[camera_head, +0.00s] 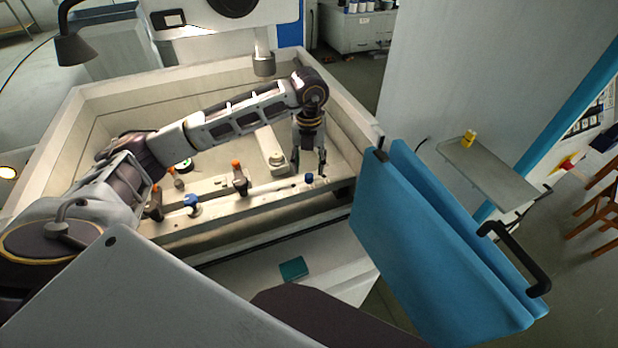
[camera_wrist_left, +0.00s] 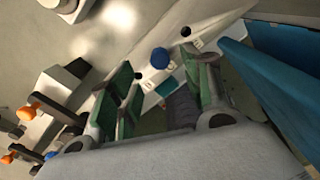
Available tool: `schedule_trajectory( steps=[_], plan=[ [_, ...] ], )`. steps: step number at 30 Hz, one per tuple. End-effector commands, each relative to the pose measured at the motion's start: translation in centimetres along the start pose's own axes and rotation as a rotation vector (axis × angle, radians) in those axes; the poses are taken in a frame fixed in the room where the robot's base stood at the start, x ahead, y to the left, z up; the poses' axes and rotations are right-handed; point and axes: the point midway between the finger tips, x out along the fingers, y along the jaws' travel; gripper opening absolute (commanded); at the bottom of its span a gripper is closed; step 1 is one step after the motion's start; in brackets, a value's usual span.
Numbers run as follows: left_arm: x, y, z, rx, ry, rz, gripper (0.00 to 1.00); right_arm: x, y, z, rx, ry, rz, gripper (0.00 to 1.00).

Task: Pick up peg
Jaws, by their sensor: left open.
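A small blue-topped piece (camera_head: 309,178), which looks like the peg, stands on the pale rail at the tank's front right. In the left wrist view its round blue top (camera_wrist_left: 160,58) shows between and beyond the finger ends, and its lower part is hard to make out. My left gripper (camera_head: 309,168) points down just above it, fingers spread on either side. The fingers are open and empty in the wrist view (camera_wrist_left: 166,72), and I see no contact with the piece. My right gripper is out of view.
Orange-topped clamps (camera_head: 240,180) and another blue knob (camera_head: 191,200) line the rail to the left. The tank wall (camera_head: 345,120) surrounds the work area. Blue door panels (camera_head: 430,240) stand close on the right. A teal pad (camera_head: 293,268) lies in front.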

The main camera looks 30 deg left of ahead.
Motion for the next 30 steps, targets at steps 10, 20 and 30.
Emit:
schedule_trajectory(
  steps=[10, 20, 30],
  plan=[
    [0.1, 0.0, 0.0, 0.0, 0.0, 0.0, 0.49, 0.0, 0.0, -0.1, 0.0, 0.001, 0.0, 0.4],
    [2.2, 0.0, 0.0, 0.001, 0.003, 0.001, 0.49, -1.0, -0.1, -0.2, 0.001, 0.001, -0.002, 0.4],
    [5.2, 0.0, 0.1, 0.001, 0.001, 0.0, 0.49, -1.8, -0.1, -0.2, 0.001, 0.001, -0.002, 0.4]
  ],
)
